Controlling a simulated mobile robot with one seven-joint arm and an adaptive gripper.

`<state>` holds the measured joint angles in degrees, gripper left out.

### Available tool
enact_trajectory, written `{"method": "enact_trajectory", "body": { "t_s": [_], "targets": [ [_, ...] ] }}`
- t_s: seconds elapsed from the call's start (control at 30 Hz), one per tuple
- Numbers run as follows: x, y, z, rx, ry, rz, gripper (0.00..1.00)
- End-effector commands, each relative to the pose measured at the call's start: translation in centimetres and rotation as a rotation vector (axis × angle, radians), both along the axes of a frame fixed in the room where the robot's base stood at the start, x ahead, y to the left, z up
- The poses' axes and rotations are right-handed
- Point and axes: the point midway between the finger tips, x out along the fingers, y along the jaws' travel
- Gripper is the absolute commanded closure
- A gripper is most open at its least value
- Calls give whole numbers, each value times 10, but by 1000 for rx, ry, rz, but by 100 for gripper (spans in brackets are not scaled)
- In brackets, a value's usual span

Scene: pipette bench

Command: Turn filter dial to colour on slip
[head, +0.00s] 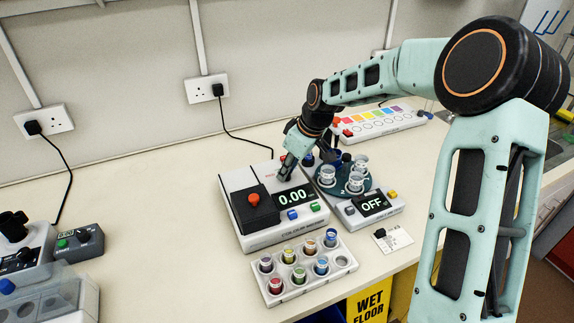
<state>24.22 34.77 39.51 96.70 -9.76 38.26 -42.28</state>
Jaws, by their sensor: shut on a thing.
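The grey-and-white meter (236,183) stands mid-bench, with a display reading 0.00 and a red knob on a dark block. My gripper (285,170) reaches down to the back right of its top, just behind the display. It is shut on what appears to be the filter dial, which the fingers hide, so I cannot read its setting. A small white slip (400,238) lies on the bench at the right with a dark object on its left end. Its print is too small to read.
A rack of coloured vials (276,297) stands in front of the meter. A round-topped unit reading OFF (349,212) stands close on its right, with cups on it. A white box with coloured patches (375,128) is behind.

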Motion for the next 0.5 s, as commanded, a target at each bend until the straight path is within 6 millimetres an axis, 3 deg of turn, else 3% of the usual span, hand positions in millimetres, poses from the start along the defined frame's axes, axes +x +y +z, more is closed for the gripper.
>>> {"method": "enact_trajectory", "body": {
  "t_s": [0.5],
  "targets": [
    [1, 0, 0, 0, -1, 37, 100]
  ]
}}
